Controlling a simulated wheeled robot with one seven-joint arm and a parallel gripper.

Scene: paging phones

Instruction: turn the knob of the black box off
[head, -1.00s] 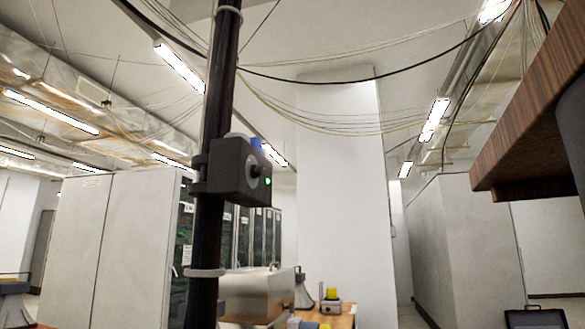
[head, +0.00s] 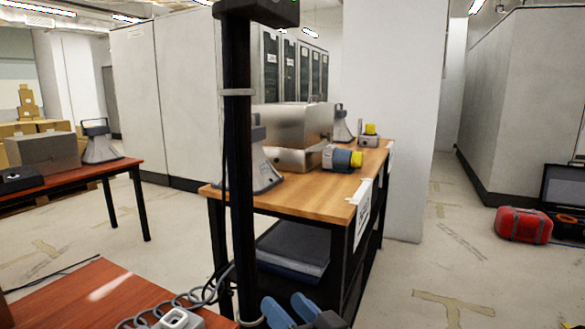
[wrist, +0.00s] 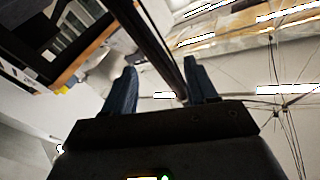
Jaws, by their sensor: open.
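The black box (head: 262,12) is fixed high on a black pole (head: 238,150) in the head view. The top edge cuts it off, and its knob cannot be made out. My gripper (head: 285,302) shows as two blue fingers at the bottom edge, well below the box and just right of the pole in the picture. In the wrist view my gripper (wrist: 160,64) is open with nothing held between its fingers. A dark pole (wrist: 150,45) runs diagonally between the fingers in that view; I cannot tell how far away it is.
A wooden table (head: 312,196) behind the pole carries a metal case (head: 293,140), horn speakers and yellow-capped devices. A reddish table (head: 95,290) with a coiled cord is at lower left. A red case (head: 523,225) lies on the floor at right. Floor right of the wooden table is mostly clear.

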